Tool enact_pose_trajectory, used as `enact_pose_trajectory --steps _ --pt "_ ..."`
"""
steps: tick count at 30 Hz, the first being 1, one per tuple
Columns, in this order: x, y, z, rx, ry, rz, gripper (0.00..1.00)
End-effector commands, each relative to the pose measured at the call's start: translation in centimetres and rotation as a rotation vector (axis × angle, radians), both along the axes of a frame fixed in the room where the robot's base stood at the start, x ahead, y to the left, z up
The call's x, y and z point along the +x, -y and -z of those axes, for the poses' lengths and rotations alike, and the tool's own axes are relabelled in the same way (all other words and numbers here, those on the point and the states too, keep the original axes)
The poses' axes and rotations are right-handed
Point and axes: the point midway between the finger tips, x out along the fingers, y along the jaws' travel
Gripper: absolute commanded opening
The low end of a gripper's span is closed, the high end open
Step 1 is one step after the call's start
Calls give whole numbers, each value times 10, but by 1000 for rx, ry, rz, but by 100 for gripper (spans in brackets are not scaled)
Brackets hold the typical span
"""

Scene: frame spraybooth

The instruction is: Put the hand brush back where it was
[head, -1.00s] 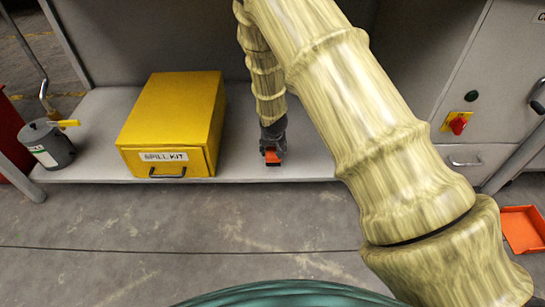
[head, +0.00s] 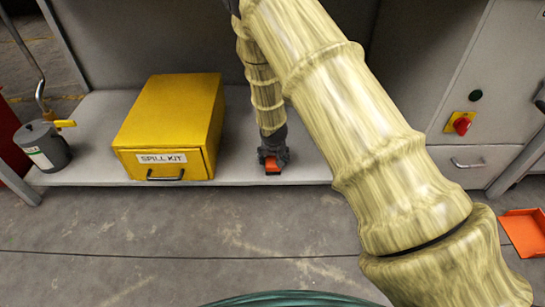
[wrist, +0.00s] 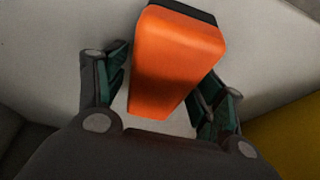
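The hand brush shows as an orange block with a dark end in the wrist view (wrist: 178,62). In the head view it is a small orange patch (head: 271,163) low at the front of the grey shelf. My gripper (head: 273,156) points down over it. In the wrist view my gripper's fingers (wrist: 165,92) stand spread on both sides of the brush, with a light gap at the left finger. The brush overlaps the right finger, so contact there is unclear. The brush's underside is hidden; it appears at or very near the shelf surface.
A yellow spill kit box (head: 172,125) stands on the shelf (head: 95,120) left of my gripper. A grey can (head: 43,147) is farther left. A cabinet with a red knob (head: 462,125) is at right. An orange tray (head: 524,231) lies on the floor at far right.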

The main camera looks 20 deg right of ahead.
Motion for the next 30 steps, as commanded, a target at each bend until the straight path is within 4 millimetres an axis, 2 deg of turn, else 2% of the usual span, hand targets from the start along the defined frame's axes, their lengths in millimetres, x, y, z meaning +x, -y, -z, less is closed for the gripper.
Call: enact_pose_trajectory --steps 11,14,30 --pt "0 0 -2 0 0 -1 73" --pt "-3 -1 -13 0 0 0 73" --pt "-36 -10 -96 0 0 -1 73"
